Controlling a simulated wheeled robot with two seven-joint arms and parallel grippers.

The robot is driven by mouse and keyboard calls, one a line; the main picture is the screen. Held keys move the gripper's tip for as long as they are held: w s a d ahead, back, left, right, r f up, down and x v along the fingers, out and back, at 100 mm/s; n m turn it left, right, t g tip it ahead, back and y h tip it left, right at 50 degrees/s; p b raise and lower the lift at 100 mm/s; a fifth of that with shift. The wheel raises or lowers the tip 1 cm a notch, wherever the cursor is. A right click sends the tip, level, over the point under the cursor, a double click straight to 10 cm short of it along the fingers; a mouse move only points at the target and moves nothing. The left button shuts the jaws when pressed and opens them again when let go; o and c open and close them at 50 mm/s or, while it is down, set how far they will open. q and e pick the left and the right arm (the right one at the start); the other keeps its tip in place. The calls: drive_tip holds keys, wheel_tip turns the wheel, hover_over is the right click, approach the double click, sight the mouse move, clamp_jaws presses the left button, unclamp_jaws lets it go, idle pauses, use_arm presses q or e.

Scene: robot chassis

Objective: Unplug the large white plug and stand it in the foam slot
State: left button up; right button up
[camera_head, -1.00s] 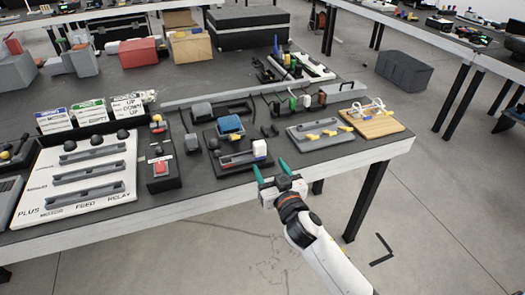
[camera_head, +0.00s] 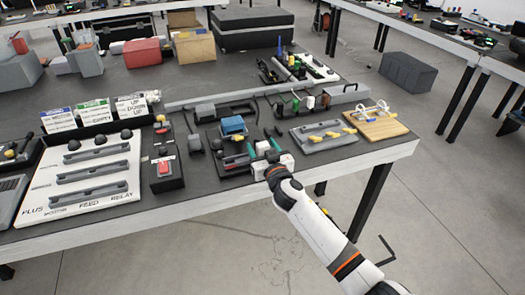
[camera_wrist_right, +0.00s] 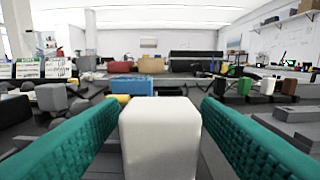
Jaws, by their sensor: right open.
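The large white plug (camera_head: 262,148) stands at the right end of a dark board near the table's front edge. It fills the lower middle of the right wrist view (camera_wrist_right: 160,138). My right gripper (camera_head: 263,151) is open, with its teal fingers on either side of the plug. I cannot tell whether they touch it. A blue block (camera_head: 232,125) sits behind on the same board. A dark rack (camera_head: 294,110) behind holds green, white and brown plugs. I cannot tell which part is the foam slot. My left gripper is not in view.
A grey tray with yellow parts (camera_head: 311,143) lies right of the gripper. A wooden board with white cable (camera_head: 376,124) lies at the table corner. A red-button box (camera_head: 164,170) stands to the left. The table's front edge passes under my right arm.

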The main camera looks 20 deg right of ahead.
sight(262, 144)
drive_tip(key=shift+c, duration=0.6)
drive_tip(key=c, duration=0.9)
drive_tip(key=shift+c, duration=0.2)
wheel_tip(262, 144, up, 10)
drive_tip(key=p, duration=0.3)
drive_tip(key=shift+f, duration=0.25)
drive_tip(key=shift+r, duration=0.3)
